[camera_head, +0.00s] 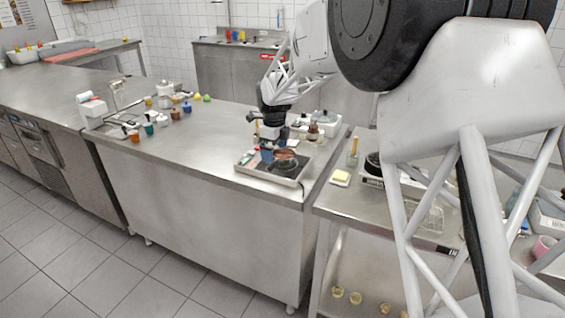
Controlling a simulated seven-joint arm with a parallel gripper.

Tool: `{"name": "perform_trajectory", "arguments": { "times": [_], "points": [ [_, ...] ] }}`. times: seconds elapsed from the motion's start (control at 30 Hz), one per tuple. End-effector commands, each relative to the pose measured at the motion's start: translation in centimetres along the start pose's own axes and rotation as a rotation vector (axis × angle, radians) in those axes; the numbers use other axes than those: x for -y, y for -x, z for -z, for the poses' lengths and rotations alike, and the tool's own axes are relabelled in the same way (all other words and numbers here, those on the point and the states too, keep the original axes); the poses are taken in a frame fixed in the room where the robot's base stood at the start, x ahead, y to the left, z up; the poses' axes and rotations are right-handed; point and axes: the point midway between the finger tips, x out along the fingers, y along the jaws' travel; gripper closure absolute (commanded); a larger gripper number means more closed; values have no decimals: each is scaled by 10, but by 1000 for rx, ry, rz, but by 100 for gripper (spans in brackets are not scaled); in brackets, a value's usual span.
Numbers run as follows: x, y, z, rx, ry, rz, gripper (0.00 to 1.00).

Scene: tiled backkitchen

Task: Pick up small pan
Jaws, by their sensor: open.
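My gripper (267,148) is open above a low metal tray-like unit (257,173) on the steel island counter. A dark round item (284,167) on this unit looks like a small pan. A reddish-brown patch (286,154) shows on or just behind it, close to the right of my gripper. The gripper hides part of the unit, and I cannot tell whether its fingers touch anything. Another dark round pan-like item (373,166) sits on the lower counter to the right, partly hidden by my arm.
Bottles and jars (162,120) stand on the counter's left part near a white device (92,107). A brown jar (313,131) and white containers (327,121) stand behind the gripper. The counter's front middle is clear.

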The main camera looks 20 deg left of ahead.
Motion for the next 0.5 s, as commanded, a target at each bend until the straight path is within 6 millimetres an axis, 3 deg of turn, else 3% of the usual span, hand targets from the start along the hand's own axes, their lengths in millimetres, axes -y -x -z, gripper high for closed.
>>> {"name": "perform_trajectory", "arguments": {
  "times": [0.2,0.5],
  "points": [
    [0,-18,0,-1,0,-1,0],
    [0,-21,0,0,1,0,0]
  ]
}}
